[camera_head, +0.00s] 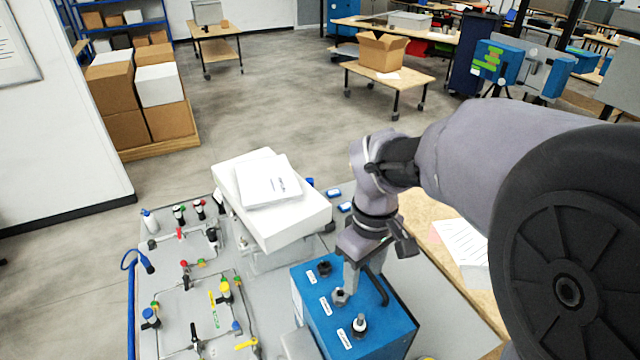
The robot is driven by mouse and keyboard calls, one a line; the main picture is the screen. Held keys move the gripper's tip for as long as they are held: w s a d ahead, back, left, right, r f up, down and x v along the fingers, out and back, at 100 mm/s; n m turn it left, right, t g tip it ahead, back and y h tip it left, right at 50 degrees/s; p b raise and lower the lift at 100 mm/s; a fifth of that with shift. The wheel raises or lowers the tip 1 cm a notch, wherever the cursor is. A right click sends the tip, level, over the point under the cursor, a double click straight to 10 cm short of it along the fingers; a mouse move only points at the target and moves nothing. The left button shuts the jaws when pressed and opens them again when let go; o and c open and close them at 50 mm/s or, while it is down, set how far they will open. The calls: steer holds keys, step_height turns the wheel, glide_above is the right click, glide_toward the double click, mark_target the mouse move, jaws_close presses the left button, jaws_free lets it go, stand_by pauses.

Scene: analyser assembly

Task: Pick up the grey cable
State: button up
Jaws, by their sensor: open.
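My gripper (350,280) points down over the top of a blue box (384,333) at the lower middle. A light grey finger reaches down to a grey round connector (340,298), the middle one of three fittings in a row on the box. I cannot tell whether the finger touches it or stands just behind it. The gripper is open. No long grey cable is plainly visible; whether this connector is the end of the grey cable, I cannot tell. A black fitting (324,268) sits behind it, and a fitting with a pale upright tip (360,324) in front.
A black curved bar (379,289) stands on the box close to the finger. A white unit with papers (283,222) is behind and left. A panel with valves and coloured fittings (176,285) lies to the left. A wooden table top (425,228) with papers is right.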

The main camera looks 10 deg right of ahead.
mark_target(361, 316)
steer(key=f, duration=0.6)
steer(key=f+b, duration=0.1)
steer(key=f, duration=0.4)
steer(key=d+f, duration=0.1)
steer(key=f, duration=0.5)
steer(key=shift+w+f+b, duration=0.15)
steer(key=shift+f+b, duration=0.2)
steer(key=shift+r, duration=0.1)
steer(key=shift+c, duration=0.5)
jaws_close()
